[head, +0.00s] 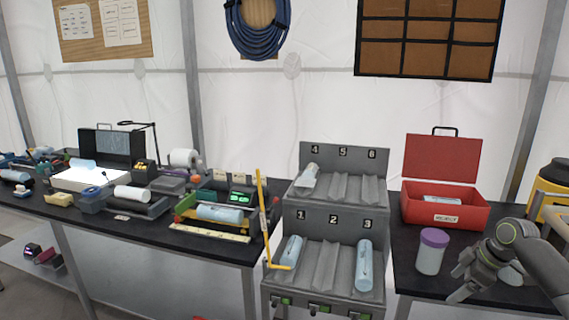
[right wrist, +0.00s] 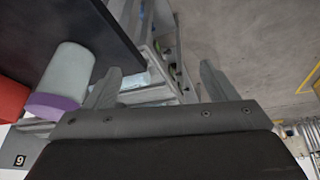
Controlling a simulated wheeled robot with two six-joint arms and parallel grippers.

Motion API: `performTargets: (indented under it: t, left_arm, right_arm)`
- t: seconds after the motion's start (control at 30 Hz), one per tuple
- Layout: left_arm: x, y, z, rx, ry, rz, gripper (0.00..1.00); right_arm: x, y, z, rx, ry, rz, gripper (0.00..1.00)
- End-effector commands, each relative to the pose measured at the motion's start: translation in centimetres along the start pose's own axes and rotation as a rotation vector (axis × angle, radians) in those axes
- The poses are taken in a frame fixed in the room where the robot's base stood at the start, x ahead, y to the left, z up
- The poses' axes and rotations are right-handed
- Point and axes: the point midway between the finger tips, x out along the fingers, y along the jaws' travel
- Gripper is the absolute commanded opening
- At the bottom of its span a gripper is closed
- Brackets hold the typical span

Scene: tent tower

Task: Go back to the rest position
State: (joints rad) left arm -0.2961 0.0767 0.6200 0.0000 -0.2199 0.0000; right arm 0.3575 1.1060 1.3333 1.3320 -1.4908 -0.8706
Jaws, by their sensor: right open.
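My right gripper (head: 463,282) is at the right of the head view, above the dark right table and just right of a clear jar with a purple lid (head: 432,252). In the right wrist view its two fingers (right wrist: 160,84) stand wide apart with nothing held between them. The jar (right wrist: 70,75) lies to the left of the fingers there, apart from them. My left gripper is not in the head view.
A grey numbered rack (head: 326,252) holds several light-blue cylinders; a yellow bar (head: 262,210) stands at its left. An open red box (head: 445,205) sits behind the jar. A yellow-and-black container (head: 552,185) is far right. The left table (head: 190,243) is crowded.

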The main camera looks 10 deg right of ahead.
Motion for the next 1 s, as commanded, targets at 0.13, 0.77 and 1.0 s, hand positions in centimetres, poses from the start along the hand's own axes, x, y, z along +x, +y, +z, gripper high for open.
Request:
performTargets:
  t: [0.13, 0.77, 1.0]
  left_arm:
    - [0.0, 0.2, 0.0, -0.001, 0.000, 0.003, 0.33]
    - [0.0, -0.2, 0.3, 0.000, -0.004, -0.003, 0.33]
    - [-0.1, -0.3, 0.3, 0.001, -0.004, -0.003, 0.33]
  right_arm:
    - [5.6, 0.0, 3.3, 0.140, -0.022, 0.036, 0.79]
    - [34.7, -22.3, 29.2, 0.704, -0.306, 0.280, 0.79]
    - [39.9, -38.6, 34.4, 0.754, -0.359, 0.278, 0.79]
